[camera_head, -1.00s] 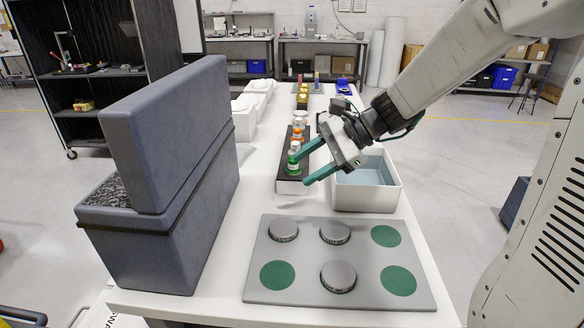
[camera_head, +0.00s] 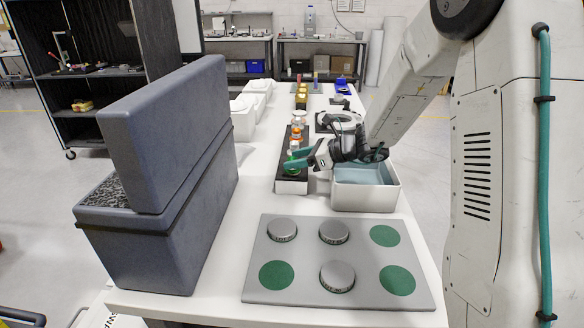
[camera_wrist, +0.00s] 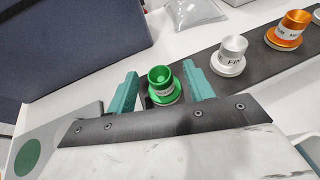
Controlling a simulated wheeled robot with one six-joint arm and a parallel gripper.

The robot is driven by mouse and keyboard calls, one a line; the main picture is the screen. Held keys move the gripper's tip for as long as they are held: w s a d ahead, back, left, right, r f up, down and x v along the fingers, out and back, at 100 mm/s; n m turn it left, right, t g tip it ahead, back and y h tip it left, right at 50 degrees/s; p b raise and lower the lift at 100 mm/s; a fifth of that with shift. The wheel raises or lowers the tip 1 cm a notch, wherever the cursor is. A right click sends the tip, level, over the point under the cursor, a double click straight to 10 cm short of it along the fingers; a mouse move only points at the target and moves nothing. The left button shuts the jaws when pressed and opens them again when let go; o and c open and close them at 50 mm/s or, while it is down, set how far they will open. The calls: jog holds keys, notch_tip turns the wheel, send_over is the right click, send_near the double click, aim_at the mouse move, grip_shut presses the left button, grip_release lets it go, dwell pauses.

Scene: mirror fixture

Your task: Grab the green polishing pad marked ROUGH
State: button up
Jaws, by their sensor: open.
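The green polishing pad (camera_wrist: 162,84) stands upright at the near end of a black rack, its label too small to read. In the head view the green pad (camera_head: 291,167) is partly covered by my gripper. My gripper (camera_wrist: 160,90) is open, with one teal finger on each side of the green pad; I cannot tell whether they touch it. In the head view my gripper (camera_head: 297,160) is low over the rack's near end.
The black rack (camera_head: 289,185) also holds a silver pad (camera_wrist: 229,55) and an orange pad (camera_wrist: 288,30) behind the green one. A white bin (camera_head: 365,198) stands right of the rack. A grey plate (camera_head: 300,224) with metal discs lies in front. A large grey case (camera_head: 150,240) is left.

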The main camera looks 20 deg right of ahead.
jog(key=shift+x, duration=0.95)
grip_shut()
